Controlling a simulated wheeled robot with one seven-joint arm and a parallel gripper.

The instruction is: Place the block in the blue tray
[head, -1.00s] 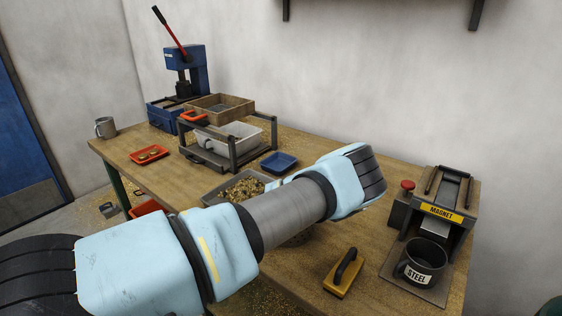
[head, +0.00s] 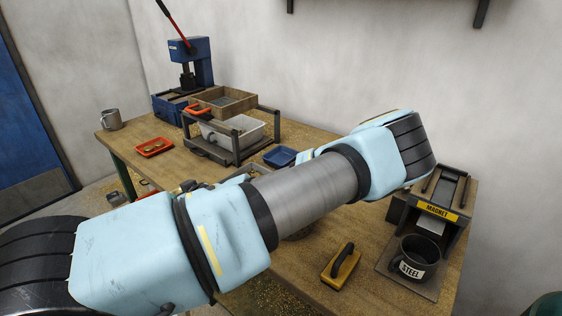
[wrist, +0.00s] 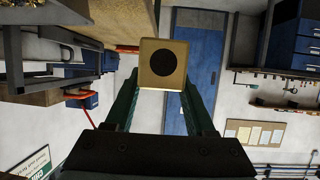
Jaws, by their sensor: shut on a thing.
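The block (wrist: 163,64) is a tan, brass-coloured piece with a dark round spot on the face toward the wrist camera. My gripper (wrist: 162,85) is shut on it, with a green finger on either side. The blue tray (head: 281,156) is small and shallow. It sits on the bench in the head view, just behind my arm, with its near side close to the arm's outline. The block cannot be made out in the head view, where my arm covers much of the bench.
A grey rack (head: 232,146) holds a white bin left of the blue tray. A red tray (head: 154,147) lies farther left. A yellow-based handled tool (head: 341,268), a black STEEL mug (head: 418,261) and the magnet unit (head: 437,211) stand at the right.

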